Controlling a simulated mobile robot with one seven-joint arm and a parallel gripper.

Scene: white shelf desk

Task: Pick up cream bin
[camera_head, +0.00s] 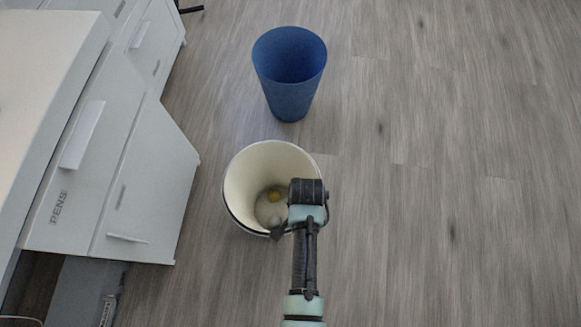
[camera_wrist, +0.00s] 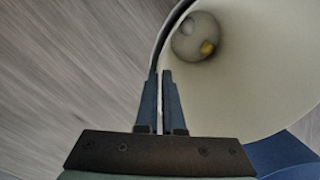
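The cream bin (camera_head: 243,180) stands upright on the floor, with a dark rim and a small yellow item and a pale round item at its bottom. My gripper (camera_head: 277,231) is at the near side of its rim in the head view, where my arm hides part of the bin. In the wrist view the two fingers of my gripper (camera_wrist: 161,76) are close together, one on each side of the wall of the cream bin (camera_wrist: 255,75), with the thin wall between them.
A blue bin (camera_head: 290,97) stands just behind the cream bin; part of it also shows in the wrist view (camera_wrist: 285,158). A white desk with drawers (camera_head: 130,185) is close on the left. The wooden floor on the right is clear.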

